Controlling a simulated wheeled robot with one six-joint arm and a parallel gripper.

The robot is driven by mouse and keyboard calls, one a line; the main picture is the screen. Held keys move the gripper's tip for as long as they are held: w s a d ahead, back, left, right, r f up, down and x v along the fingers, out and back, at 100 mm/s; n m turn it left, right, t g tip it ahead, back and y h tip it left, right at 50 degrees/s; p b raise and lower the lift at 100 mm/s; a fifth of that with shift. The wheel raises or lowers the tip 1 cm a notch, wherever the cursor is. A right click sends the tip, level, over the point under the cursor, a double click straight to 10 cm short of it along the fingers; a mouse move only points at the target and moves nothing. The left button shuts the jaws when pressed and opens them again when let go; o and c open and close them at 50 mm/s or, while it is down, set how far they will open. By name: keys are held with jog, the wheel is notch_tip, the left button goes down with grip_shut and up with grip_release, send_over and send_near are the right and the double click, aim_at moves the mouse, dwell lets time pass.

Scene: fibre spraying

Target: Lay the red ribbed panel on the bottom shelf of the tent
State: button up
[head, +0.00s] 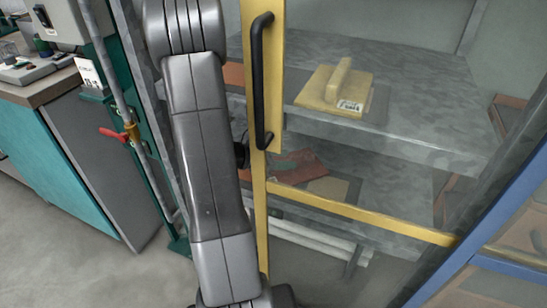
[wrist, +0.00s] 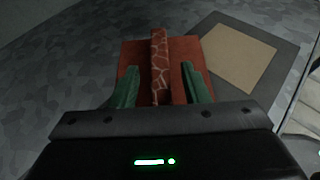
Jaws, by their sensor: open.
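The red ribbed panel (wrist: 133,57) lies on the grey mottled bottom shelf (wrist: 60,85) in the wrist view, its patterned rib standing up. Part of the panel also shows in the head view (head: 305,163), behind the yellow door frame of the tent (head: 350,205). My gripper (wrist: 160,72) has its two green fingers apart, one on each side of the rib, with gaps showing between them and the rib. The near part of the panel is hidden by my gripper body.
A tan square on a dark pad (wrist: 240,58) is right of the panel. A yellow ribbed panel (head: 335,92) lies on the upper shelf (head: 430,125). The yellow door frame with its black handle (head: 259,80) stands close beside my arm. A workbench (head: 70,130) is at left.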

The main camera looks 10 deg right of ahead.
jog(key=p+v, duration=0.3)
jog(key=v, duration=0.9)
jog(key=shift+r, duration=0.1)
dwell(1.2)
jog(key=shift+c, duration=1.1)
